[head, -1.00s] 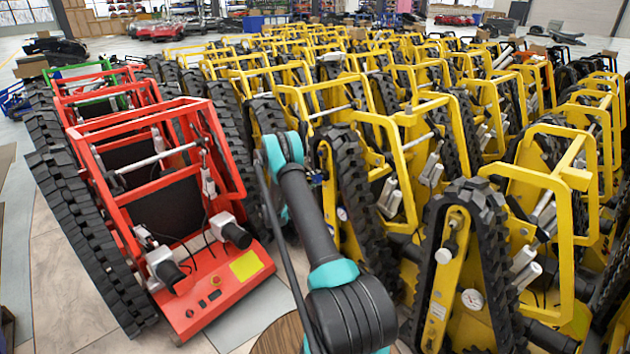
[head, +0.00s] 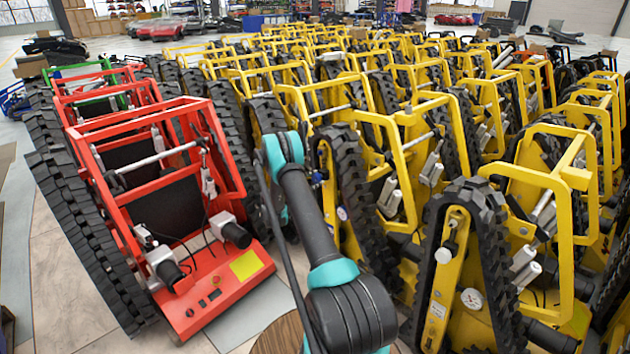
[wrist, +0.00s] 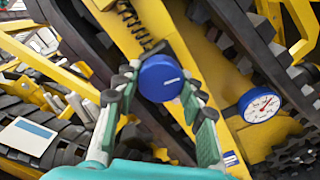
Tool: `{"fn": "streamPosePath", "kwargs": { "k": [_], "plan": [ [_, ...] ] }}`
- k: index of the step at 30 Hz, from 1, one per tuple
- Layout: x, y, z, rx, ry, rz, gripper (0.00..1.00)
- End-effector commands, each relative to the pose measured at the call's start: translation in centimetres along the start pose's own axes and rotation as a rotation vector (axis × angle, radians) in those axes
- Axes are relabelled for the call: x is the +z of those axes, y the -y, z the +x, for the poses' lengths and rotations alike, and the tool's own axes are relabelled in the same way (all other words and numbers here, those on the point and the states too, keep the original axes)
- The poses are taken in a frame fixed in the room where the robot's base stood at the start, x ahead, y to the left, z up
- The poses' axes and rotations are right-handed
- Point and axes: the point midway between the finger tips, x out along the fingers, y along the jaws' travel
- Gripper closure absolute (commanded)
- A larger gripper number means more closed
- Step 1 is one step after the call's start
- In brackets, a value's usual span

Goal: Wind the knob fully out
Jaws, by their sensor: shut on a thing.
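A round blue knob (wrist: 161,77) with a short white line on its face shows in the wrist view, in front of a yellow side plate (wrist: 205,62). My gripper (wrist: 158,88) has its grey-green fingers on either side of the knob and is shut on it. The knob's stem and how far it stands out are hidden behind its face. In the head view, my arm hides most of this spot, and I cannot make out the gripper there.
A blue-rimmed dial gauge (wrist: 260,104) sits on the plate right of the knob. Black rubber tracks (wrist: 240,30) flank the plate closely. A red carrier (head: 215,300) stands left of my arm; yellow carriers (head: 455,300) crowd the right. A strip of floor (head: 60,290) is clear at left.

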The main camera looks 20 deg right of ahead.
Motion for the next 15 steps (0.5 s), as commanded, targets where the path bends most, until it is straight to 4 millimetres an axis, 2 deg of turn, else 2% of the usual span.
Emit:
{"fn": "streamPosePath", "kwargs": {
  "k": [15],
  "plan": [
    [-0.14, 0.02, -0.15, 0.000, -0.003, -0.028, 0.89]
  ]
}}
